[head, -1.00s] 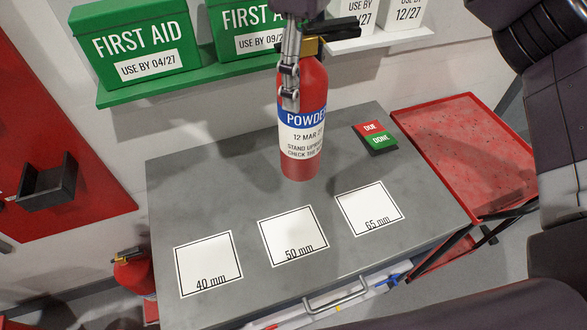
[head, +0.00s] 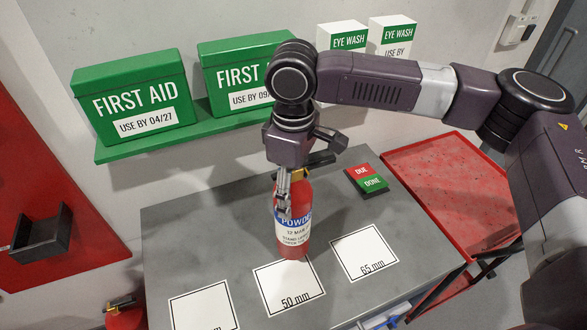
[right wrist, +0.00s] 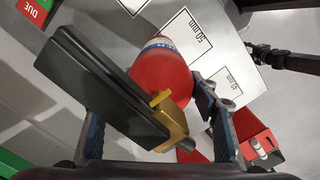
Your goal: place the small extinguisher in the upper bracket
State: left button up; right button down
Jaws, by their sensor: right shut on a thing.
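A red extinguisher (head: 293,238) with a blue and white POWDER label hangs upright in my right gripper (head: 288,190). The fingers are shut around its top, near the brass valve and black lever; both parts show close up in the right wrist view (right wrist: 172,78). Its base overlaps the back edge of the 50 mm square on the grey bench; I cannot tell if it touches. A black bracket (head: 42,235) is on the red panel (head: 85,222) at the left; no second bracket shows. A dark shape, probably my left gripper (right wrist: 265,54), is small at the right wrist view's upper right.
The grey bench (head: 190,235) carries marked squares and a DUE/DONE block (head: 366,180). A green shelf (head: 160,146) with first aid and eye wash boxes stands behind. A red tray (head: 440,185) is at right. Another red extinguisher (head: 125,318) is low at left.

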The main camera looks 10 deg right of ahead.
jog(key=shift+w+a+f+p, duration=0.1)
jog(key=shift+f+p, duration=0.35)
jog(key=shift+f, duration=2)
jog(key=c, duration=0.7)
grip_release()
jog(key=shift+s+f, duration=0.15)
jog(key=shift+s, duration=0.05)
jog(key=shift+c, duration=0.2)
